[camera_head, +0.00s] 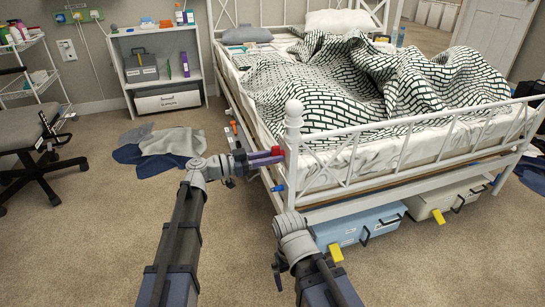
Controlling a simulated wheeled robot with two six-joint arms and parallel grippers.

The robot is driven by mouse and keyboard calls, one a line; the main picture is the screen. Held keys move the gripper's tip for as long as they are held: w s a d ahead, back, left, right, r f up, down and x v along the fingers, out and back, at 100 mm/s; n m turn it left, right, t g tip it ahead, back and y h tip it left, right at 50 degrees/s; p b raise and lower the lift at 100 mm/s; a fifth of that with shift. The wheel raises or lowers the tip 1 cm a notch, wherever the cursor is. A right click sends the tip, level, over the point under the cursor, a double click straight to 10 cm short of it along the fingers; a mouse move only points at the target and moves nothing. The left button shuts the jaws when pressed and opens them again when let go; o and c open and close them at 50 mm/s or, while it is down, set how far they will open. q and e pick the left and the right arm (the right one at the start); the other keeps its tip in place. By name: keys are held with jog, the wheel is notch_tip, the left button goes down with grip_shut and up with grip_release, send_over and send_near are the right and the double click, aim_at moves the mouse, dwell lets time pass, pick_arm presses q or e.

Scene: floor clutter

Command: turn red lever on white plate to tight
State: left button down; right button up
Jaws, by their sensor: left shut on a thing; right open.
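The red lever (277,151) is at the near left corner post of the white bed frame. My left gripper (267,156), with purple fingers, is shut at the red lever, and the fingers cover part of it. The white plate behind the lever cannot be told apart from the white post, and the lever's exact angle is unclear. My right gripper (278,272) is low, in front of the bed and far below the lever. It is open and holds nothing that I can see; its fingers are mostly hidden by the arm.
A blue lever (278,188) and an orange one (233,128) sit on the bed frame nearby. A blue box (350,230) and a white box (450,198) stand under the bed. Clothes (160,150) lie on the carpet at left. A chair (30,135) stands farther left.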

pick_arm(q)
jog(key=c, duration=0.8)
grip_release()
jog(key=shift+a, duration=0.1)
jog(key=v, duration=0.7)
jog(key=shift+s+a, duration=0.15)
jog(key=shift+a, duration=0.15)
